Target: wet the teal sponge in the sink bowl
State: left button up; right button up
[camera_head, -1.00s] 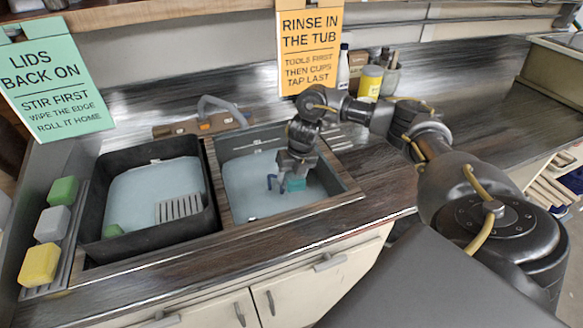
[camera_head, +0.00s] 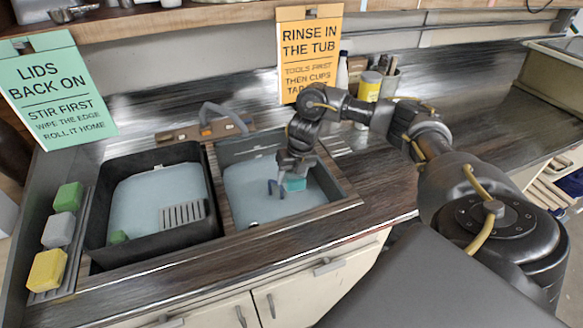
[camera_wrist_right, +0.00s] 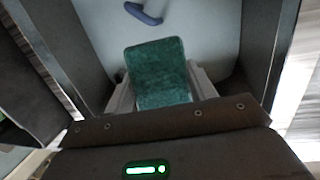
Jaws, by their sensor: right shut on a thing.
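The teal sponge (camera_head: 296,184) is held by my right gripper (camera_head: 293,176) over the right-hand basin, which I take as the sink bowl (camera_head: 334,190). In the right wrist view the sponge (camera_wrist_right: 158,75) sits upright between the two pale fingers, which are shut on its sides. The bowl has a pale blue surface inside. The gripper is low within the bowl's outline; I cannot tell whether the sponge touches that surface. A small blue curved thing (camera_head: 275,187) is in the bowl beside the sponge. My left gripper is not in view.
A black tub (camera_head: 94,215) with pale blue content, a grey grate (camera_head: 183,213) and a green thing (camera_head: 119,237) is left of the bowl. Green (camera_head: 68,196), grey (camera_head: 58,230) and yellow (camera_head: 47,270) blocks line the left edge. A tap (camera_head: 222,118) stands behind.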

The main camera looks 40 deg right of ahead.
notch_tip(320, 180, up, 8)
jog(key=p, duration=0.6)
jog(key=shift+f+p, duration=0.15)
jog(key=shift+p, duration=0.15)
jog(key=shift+f, duration=0.1)
